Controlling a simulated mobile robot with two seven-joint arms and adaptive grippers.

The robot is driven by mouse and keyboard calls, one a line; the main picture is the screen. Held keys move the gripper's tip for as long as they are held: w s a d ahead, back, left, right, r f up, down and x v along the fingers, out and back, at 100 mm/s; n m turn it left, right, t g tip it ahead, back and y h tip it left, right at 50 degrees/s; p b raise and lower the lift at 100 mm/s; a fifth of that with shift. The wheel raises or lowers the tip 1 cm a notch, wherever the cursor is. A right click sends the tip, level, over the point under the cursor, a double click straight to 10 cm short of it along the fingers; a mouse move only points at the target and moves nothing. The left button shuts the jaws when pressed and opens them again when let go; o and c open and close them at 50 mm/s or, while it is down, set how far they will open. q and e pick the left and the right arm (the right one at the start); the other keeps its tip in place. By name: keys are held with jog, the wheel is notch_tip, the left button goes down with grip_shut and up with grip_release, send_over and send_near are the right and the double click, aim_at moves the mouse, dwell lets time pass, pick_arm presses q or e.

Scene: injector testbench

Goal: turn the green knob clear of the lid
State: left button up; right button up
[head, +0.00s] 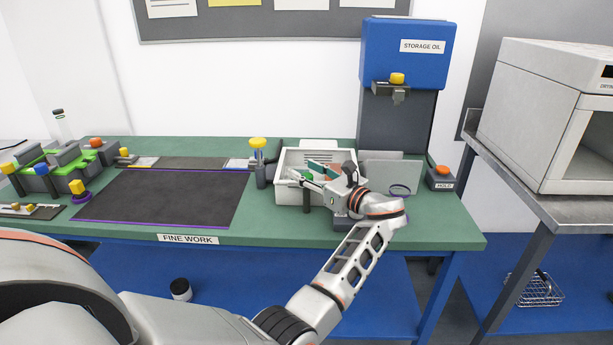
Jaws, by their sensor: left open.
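A small green patch (309,174), which looks like the green knob, shows at the white open-topped box (290,192) on the bench. My left gripper (302,173) reaches over this box from the right, its fingers pointing left. It is open, with the green patch close to its fingertips. I cannot tell whether the fingers touch it. The gripper and wrist hide much of the box's right side. I cannot make out the lid or how the knob sits against it. My right gripper is out of view.
A blue oil dispenser (405,55) stands behind. A yellow-topped post (258,145) is close left of the box. A grey unit with an orange button (441,178) stands right. The dark mat (160,195) is clear. Parts on a green fixture (60,165) are far left.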

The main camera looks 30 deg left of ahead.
aim_at(307, 175)
pick_arm(q)
notch_tip(307, 175, up, 9)
jog(key=shift+f, duration=0.15)
jog(key=shift+d, duration=0.1)
dwell(0.6)
